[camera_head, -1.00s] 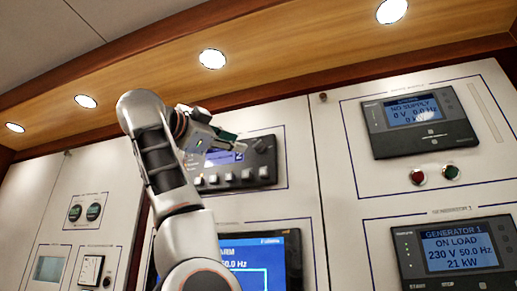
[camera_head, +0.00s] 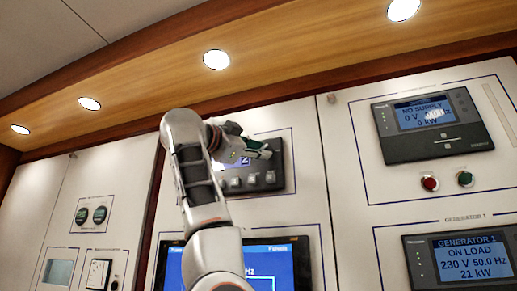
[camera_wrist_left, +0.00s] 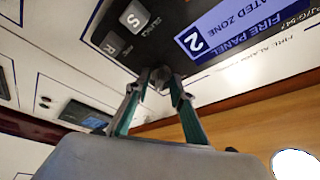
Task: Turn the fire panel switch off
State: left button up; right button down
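The fire panel (camera_head: 270,180) is a dark unit with a small blue screen and a row of pale keys, on the white wall in the head view. In the left wrist view its blue screen (camera_wrist_left: 235,28) reads "FIRE PANEL" with a 2. Its switch, a dark round knob (camera_wrist_left: 159,76), sits beside the keys. My left gripper (camera_head: 266,150) is at the panel's upper right and hides the knob in the head view. In the left wrist view its fingertips (camera_wrist_left: 160,80) are on both sides of the knob and appear closed on it. My right gripper is not in view.
A blue monitor (camera_head: 270,262) is below the panel. At right are a no-supply display (camera_head: 432,125), a red button (camera_head: 430,183), a green button (camera_head: 465,179) and a generator 1 display (camera_head: 470,258). A wooden ledge (camera_head: 300,75) with lamps runs above.

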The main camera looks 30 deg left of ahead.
pick_arm(q)
grip_shut()
jog(key=shift+f+n, duration=0.1)
jog(key=shift+n, duration=0.2)
jog(key=shift+w+d+f+n+t+y+b, duration=0.15)
jog(key=shift+n+y+b, duration=0.4)
jog(key=shift+n+y, duration=1.25)
jog(key=shift+s+d+r+n+t+y+b, duration=0.1)
jog(key=shift+d+n+t+y+b, duration=0.3)
jog(key=shift+n, duration=2.6)
jog(key=shift+w+a+f+n+t+y+b, duration=0.1)
jog(key=shift+n+y+b, duration=0.85)
jog(key=shift+n, duration=1.45)
jog(key=shift+y, duration=0.45)
jog(key=shift+o, duration=1.4)
grip_release()
